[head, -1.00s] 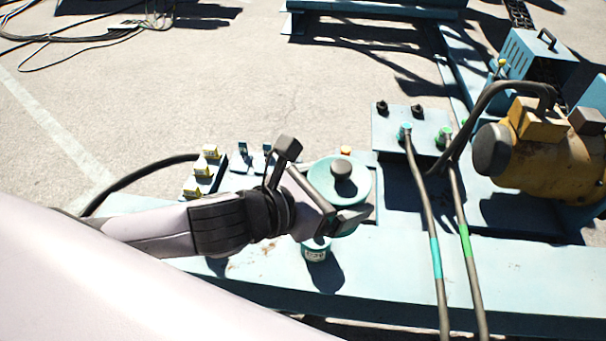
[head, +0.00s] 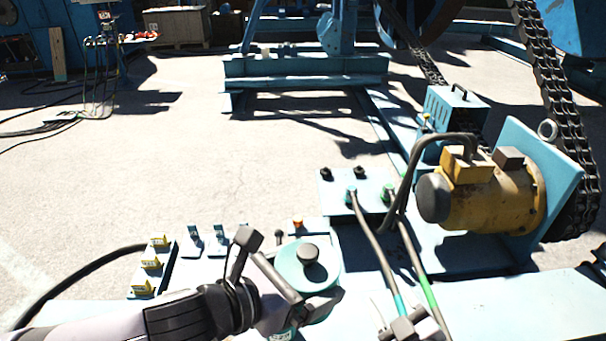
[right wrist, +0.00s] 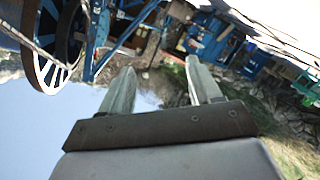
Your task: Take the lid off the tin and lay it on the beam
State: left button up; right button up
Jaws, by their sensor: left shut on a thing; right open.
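The small labelled tin (head: 282,335) stands on the pale blue beam (head: 490,318), at the bottom of the head view and mostly hidden by my left gripper. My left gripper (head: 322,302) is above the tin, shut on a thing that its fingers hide. A round teal disc with a dark knob (head: 308,253) shows right at the fingers. I cannot tell whether this disc is the lid or touches the gripper. My right gripper (head: 398,308) is open and empty at the bottom edge; its parted fingers show in the right wrist view (right wrist: 160,88).
A plate with hose connectors (head: 340,190) stands behind, with two hoses running forward past my right gripper. A yellow motor (head: 480,195) is at the right. Yellow-tagged blocks (head: 152,262) are at the left. Bare beam shows at the lower right.

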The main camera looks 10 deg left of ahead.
jog(key=w+a+r+n+g+y, duration=0.5)
jog(key=a+r+n, duration=0.3)
jog(key=r+n, duration=0.55)
jog(key=w+a+r+n+g+y, duration=0.4)
jog(key=w+a+r+n+y, duration=0.45)
jog(key=n, duration=0.75)
jog(key=s+a+r+n+g+h, duration=0.3)
jog(key=s+r+n+g, duration=0.1)
jog(key=s+n, duration=0.15)
jog(key=n+g+h, duration=0.2)
jog(key=n+h, duration=0.9)
jog(key=h, duration=0.6)
send_near(304, 250)
notch_tip(304, 250, down, 9)
jog(key=shift+a+f, duration=0.1)
jog(key=shift+f, duration=0.15)
